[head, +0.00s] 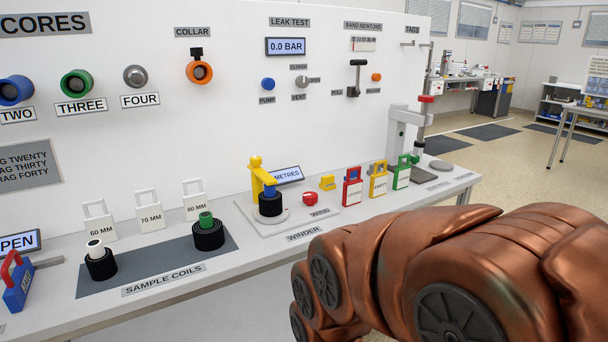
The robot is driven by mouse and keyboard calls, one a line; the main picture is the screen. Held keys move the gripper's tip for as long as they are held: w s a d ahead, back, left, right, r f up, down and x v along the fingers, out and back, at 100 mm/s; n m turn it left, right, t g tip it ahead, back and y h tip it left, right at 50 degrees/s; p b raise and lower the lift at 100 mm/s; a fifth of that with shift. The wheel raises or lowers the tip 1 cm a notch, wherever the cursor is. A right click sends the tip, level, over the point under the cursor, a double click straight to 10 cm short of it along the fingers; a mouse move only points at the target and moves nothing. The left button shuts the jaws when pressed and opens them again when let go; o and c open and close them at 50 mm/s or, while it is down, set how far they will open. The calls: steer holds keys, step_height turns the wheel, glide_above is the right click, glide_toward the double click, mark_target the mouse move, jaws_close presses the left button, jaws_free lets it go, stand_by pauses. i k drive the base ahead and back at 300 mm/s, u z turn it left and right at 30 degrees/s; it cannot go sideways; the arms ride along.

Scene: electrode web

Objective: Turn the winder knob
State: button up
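The winder (243,207) is a pale plate on the bench, with a "WINDER" label at its front edge. A red knob (310,198) sits at the plate's right, behind the "WIND" label (319,212). A black coil (270,206) with a blue core stands on the plate's round base, under a yellow arm (260,175). A small display reading "METRES" (288,175) is behind it. My copper arm links fill the lower right, in front of the bench and apart from the knob. My gripper's fingers do not show.
Sample coils (208,235) stand on a grey mat to the left. A grey press (400,130) is at the bench's right end. Open floor lies beyond.

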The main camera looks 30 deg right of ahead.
mark_target(310, 199)
steer(key=z, duration=0.65)
steer(key=i, duration=1.1)
steer(key=u, duration=0.2)
steer(key=k, duration=1.05)
steer(key=u, duration=0.85)
steer(key=i, duration=1.05)
steer(key=z, duration=0.7)
